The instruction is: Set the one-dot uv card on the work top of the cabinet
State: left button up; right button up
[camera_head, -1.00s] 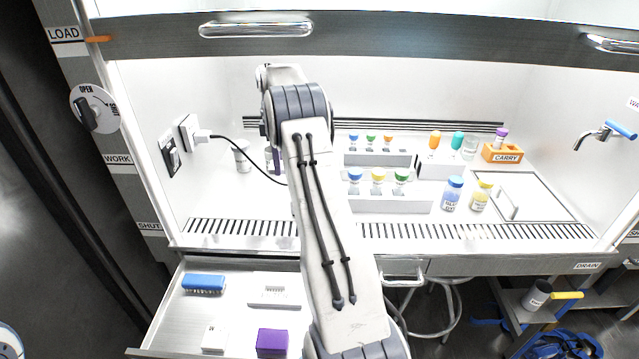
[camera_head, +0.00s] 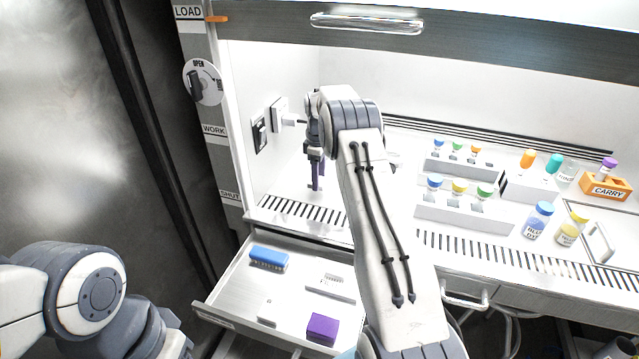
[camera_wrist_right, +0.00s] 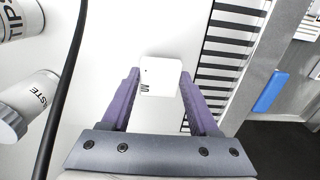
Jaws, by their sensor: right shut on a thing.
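My right gripper (camera_head: 316,186) hangs over the left part of the cabinet's white work top (camera_head: 285,188), just behind the slotted front strip. In the right wrist view its purple fingers (camera_wrist_right: 160,95) are shut on a small white card (camera_wrist_right: 162,74). The card carries one black dot and a letter, so I take it as the one-dot uv card. The work top also shows around it in the wrist view (camera_wrist_right: 110,40). The gap between card and work top cannot be judged. My left gripper is out of view; only part of its arm shows at lower left.
The open drawer (camera_head: 230,293) below holds a blue brush (camera_head: 268,258), a purple box (camera_head: 322,327) and white pieces. Containers marked TIPS (camera_wrist_right: 20,18) and WASTE (camera_wrist_right: 30,103) and a black cable (camera_wrist_right: 65,90) lie left of the gripper. Vial racks (camera_head: 465,213) stand right of my arm.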

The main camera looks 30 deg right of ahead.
jog(key=shift+f, duration=1.3)
jog(key=shift+f, duration=0.15)
jog(key=o, duration=1.3)
jog(key=shift+o, duration=0.2)
notch_tip(320, 180, up, 12)
jog(key=shift+d, duration=0.1)
